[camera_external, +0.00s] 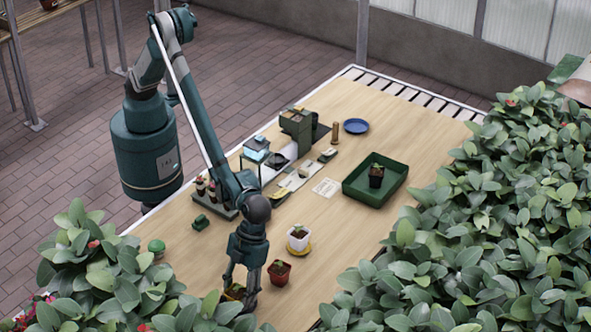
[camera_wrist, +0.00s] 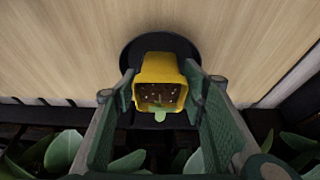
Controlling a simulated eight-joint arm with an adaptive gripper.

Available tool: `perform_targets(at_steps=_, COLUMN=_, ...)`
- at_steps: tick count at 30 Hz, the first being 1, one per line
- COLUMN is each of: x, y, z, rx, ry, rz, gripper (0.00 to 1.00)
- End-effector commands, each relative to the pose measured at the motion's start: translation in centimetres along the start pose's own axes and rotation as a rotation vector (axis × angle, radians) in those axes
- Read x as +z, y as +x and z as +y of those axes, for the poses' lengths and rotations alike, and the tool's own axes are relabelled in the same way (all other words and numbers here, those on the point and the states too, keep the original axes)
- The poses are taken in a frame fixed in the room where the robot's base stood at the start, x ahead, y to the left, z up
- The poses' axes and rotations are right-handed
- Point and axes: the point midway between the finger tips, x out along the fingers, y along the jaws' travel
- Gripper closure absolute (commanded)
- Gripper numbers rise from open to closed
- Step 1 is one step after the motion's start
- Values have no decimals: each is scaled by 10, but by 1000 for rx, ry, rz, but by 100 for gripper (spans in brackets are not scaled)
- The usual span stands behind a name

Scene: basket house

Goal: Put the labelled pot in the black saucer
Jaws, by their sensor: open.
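In the wrist view a yellow pot (camera_wrist: 160,72) with dark soil and a small green sprout is between my gripper's fingers (camera_wrist: 160,90). They are open, one on each side of it. A black saucer (camera_wrist: 128,60) shows behind and under the pot, which appears to stand in it. In the external view my gripper (camera_external: 241,287) is low at the table's front end, and the yellow pot (camera_external: 234,292) is mostly hidden by it and leaves. A white pot (camera_external: 299,236) stands in a yellow saucer (camera_external: 300,251). I cannot make out a label on any pot.
A red-brown pot (camera_external: 279,272) stands close right of my gripper. A green tray (camera_external: 355,193) holds a dark pot (camera_external: 376,176). A blue saucer (camera_external: 355,126) lies farther back. Boxes and small items (camera_external: 297,125) crowd the left edge. Leafy plants (camera_external: 450,265) border the front and right.

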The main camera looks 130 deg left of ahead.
Motion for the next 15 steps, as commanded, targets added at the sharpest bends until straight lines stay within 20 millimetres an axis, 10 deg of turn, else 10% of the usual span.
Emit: perform_targets(at_steps=15, x=0, y=-77, z=0, rx=0, ry=-1, rz=0, gripper=58)
